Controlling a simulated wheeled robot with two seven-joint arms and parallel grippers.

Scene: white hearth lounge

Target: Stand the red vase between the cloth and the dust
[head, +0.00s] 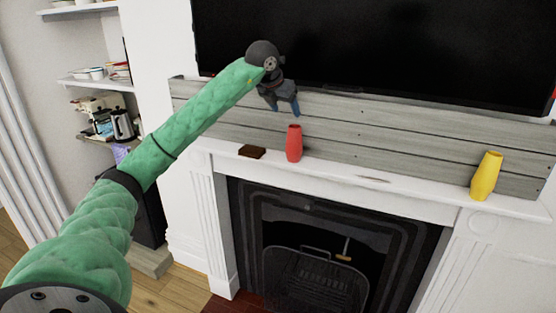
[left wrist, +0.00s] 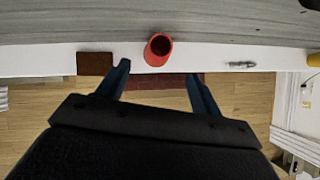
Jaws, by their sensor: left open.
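The red vase (head: 294,143) stands upright on the white mantel shelf (head: 330,173), between the dark brown folded cloth (head: 252,152) on its left and the thin grey dust smear (head: 373,179) on its right. It is nearer the cloth. In the left wrist view the vase (left wrist: 158,49) shows its open mouth, with the cloth (left wrist: 94,63) to the left and the dust (left wrist: 240,64) to the right. My left gripper (head: 286,112) is open and empty, above the vase and apart from it. Its fingers (left wrist: 158,73) are spread. My right gripper is not in view.
A yellow vase (head: 487,176) stands at the right of the shelf. Grey planks (head: 400,145) and a black television (head: 380,50) are behind and above the shelf. The fireplace (head: 320,235) opens below. The shelf between dust and yellow vase is clear.

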